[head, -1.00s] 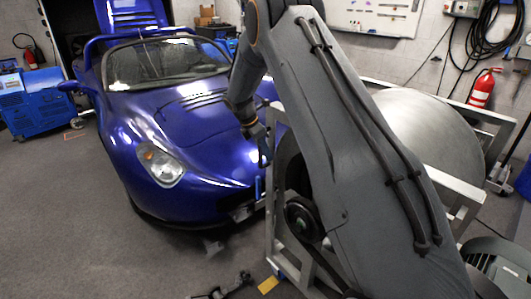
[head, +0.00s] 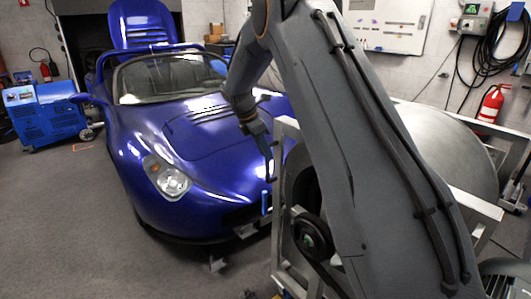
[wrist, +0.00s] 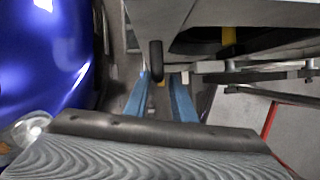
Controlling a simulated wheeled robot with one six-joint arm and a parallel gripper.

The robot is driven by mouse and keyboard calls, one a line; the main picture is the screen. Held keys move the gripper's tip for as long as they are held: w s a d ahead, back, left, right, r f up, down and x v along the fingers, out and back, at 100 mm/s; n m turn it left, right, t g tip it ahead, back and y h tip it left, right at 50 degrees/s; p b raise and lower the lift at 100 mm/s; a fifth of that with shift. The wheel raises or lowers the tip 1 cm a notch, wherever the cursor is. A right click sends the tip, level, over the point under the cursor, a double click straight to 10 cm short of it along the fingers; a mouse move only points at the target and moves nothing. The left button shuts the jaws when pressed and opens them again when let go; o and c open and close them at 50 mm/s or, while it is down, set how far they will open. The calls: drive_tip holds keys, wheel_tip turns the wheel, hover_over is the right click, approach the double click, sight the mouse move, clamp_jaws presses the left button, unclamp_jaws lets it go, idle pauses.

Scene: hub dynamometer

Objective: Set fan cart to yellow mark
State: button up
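The likely fan cart is the pale metal frame (head: 280,222) around a large grey round drum (head: 440,150), right of the blue car; my arm hides much of it. My gripper (head: 269,165) points down beside the frame's left post. In the wrist view its two blue fingers (wrist: 160,80) are apart. A dark rounded bar (wrist: 156,60) shows between or just beyond them; I cannot tell if they touch it.
The blue car (head: 200,150) is close on the gripper's left. A blue wheeled machine (head: 45,115) stands at the far left. A red extinguisher (head: 492,103) hangs on the back wall. Grey floor at the front left is clear. A red line (wrist: 269,118) shows in the wrist view.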

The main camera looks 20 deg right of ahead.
drive_tip(key=p+v, duration=0.8)
drive_tip(key=v, duration=0.5)
drive_tip(key=shift+r, duration=0.4)
idle(0.6)
drive_tip(key=shift+s, duration=0.1)
idle(0.5)
drive_tip(key=s+a+f+m+y, duration=0.1)
drive_tip(key=s+f+m+y, duration=0.1)
drive_tip(key=s+m, duration=0.8)
drive_tip(key=s+f+m+y, duration=0.2)
drive_tip(key=s+m, duration=0.7)
drive_tip(key=s, duration=1.9)
wheel_tip(320, 180, down, 2)
drive_tip(key=shift+s+a+m+t+y, duration=0.15)
drive_tip(key=shift+a+m+t+y, duration=0.15)
drive_tip(key=shift+a+m+t, duration=0.1)
